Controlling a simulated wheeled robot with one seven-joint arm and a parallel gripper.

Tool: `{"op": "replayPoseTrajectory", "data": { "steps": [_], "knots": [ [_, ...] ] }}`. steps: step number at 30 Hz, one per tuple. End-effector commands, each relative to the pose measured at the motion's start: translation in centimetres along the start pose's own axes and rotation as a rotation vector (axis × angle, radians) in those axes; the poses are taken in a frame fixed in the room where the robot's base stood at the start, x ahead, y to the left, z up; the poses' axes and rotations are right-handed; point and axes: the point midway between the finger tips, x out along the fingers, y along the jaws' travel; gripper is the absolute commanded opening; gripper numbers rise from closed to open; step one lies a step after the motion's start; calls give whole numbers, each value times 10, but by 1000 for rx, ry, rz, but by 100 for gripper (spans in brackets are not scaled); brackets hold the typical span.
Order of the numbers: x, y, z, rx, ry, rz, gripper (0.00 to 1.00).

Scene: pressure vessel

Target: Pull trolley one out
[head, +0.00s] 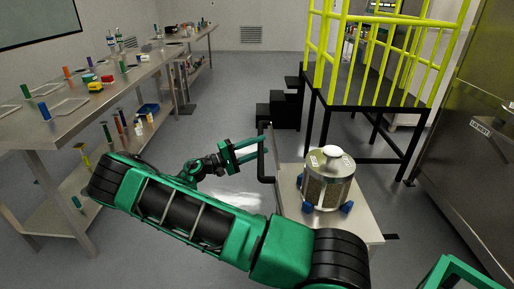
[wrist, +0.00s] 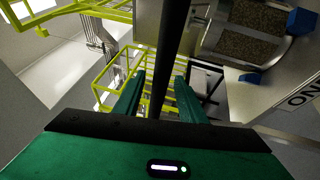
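Trolley one (head: 362,224) is a pale flat-topped cart in the middle right of the head view, with a black handle (head: 262,165) at its left end. A metal drum-shaped vessel (head: 329,180) with blue feet stands on it. My gripper (head: 258,151) is at the handle, its two green fingers apart. In the wrist view the black handle bar (wrist: 171,45) runs between the open fingers (wrist: 155,100), with gaps visible on both sides. The trolley's side shows letters "ON" (wrist: 302,97); the rest is cut off.
A long steel workbench (head: 90,100) with small items stands at the left. A black platform with yellow railings (head: 375,75) and black steps (head: 284,108) stands behind the trolley. A large steel cabinet (head: 470,130) is at the right. Grey floor is open between bench and trolley.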

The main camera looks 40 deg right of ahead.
Motion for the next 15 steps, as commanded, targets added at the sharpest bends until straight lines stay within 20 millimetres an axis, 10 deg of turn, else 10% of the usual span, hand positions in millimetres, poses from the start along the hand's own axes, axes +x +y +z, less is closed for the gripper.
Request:
{"op": "replayPoseTrajectory", "data": {
  "steps": [15],
  "knots": [
    [-84,-1,-2,1,5,1,37]
  ]
}}
